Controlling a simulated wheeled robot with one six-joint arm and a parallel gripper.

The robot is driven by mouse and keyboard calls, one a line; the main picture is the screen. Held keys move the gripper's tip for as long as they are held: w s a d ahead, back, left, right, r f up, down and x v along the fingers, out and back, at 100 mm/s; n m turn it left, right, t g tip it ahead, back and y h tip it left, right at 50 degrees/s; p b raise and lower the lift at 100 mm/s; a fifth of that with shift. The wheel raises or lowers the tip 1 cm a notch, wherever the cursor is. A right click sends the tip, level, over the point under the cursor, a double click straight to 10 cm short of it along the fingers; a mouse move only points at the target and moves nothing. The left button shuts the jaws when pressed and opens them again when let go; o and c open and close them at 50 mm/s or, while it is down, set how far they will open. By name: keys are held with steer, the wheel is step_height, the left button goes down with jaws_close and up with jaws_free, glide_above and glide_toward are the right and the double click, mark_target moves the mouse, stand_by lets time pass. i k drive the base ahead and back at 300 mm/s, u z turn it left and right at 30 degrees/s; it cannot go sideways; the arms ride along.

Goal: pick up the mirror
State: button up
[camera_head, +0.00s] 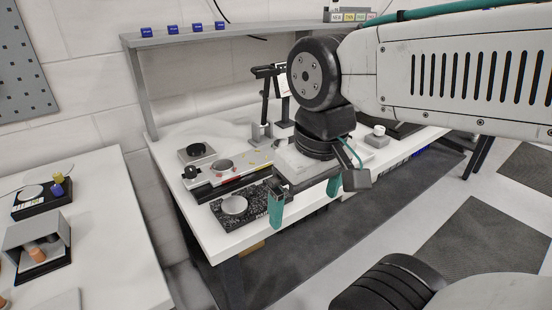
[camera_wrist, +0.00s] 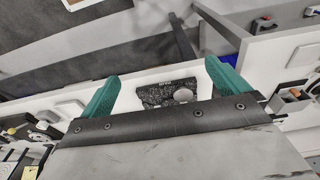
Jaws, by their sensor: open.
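The mirror (camera_head: 234,205) looks like a round, pale grey disc on a speckled black fixture plate (camera_head: 259,201) near the front edge of the white bench. In the wrist view the mirror (camera_wrist: 183,95) lies on the plate's right part, and white lettering shows along the plate's edge. My gripper (camera_head: 304,197) has two green fingers spread apart with nothing between them. It hangs to the right of the mirror, apart from it. In the wrist view my gripper (camera_wrist: 160,75) frames the plate between its fingers, with the mirror nearer the right finger.
Behind the plate stands a white fixture with a round disc (camera_head: 222,165), and a black round part (camera_head: 196,150) beyond it. A black stand (camera_head: 265,95) rises behind my gripper under a grey shelf (camera_head: 180,38). A second white table (camera_head: 100,230) stands left across a gap.

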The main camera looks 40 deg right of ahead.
mark_target(279, 143)
steer(key=z, duration=0.5)
steer(key=k, duration=0.6)
steer(key=z, duration=0.95)
steer(key=i, duration=1.5)
steer(key=u, duration=0.9)
